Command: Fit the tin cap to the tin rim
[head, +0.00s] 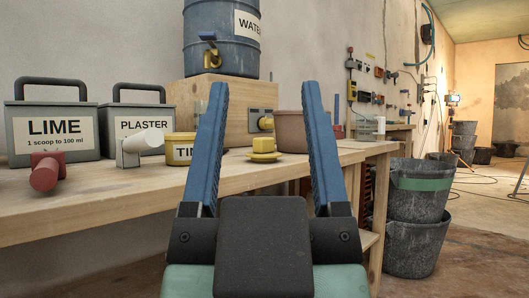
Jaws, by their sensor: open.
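A yellow tin (180,152) with a white label starting "TI" stands on the workbench. The left finger of my gripper hides its right side. Its rim (181,135) shows as a thin edge at the top; the inside cannot be seen. A yellow cap (263,157), a flat disc with a blocky grip on top, lies on the bench to the right of the tin, apart from it. My gripper (262,88) is open and empty, its two blue fingers pointing up. In the picture the cap shows between the fingers, beyond them.
Grey LIME (54,130) and PLASTER (143,124) boxes stand at the left, with a red-handled (46,172) and a white scoop (141,143) before them. A wooden box (225,100) bears a water barrel (220,42). Buckets (418,205) stand right of the bench.

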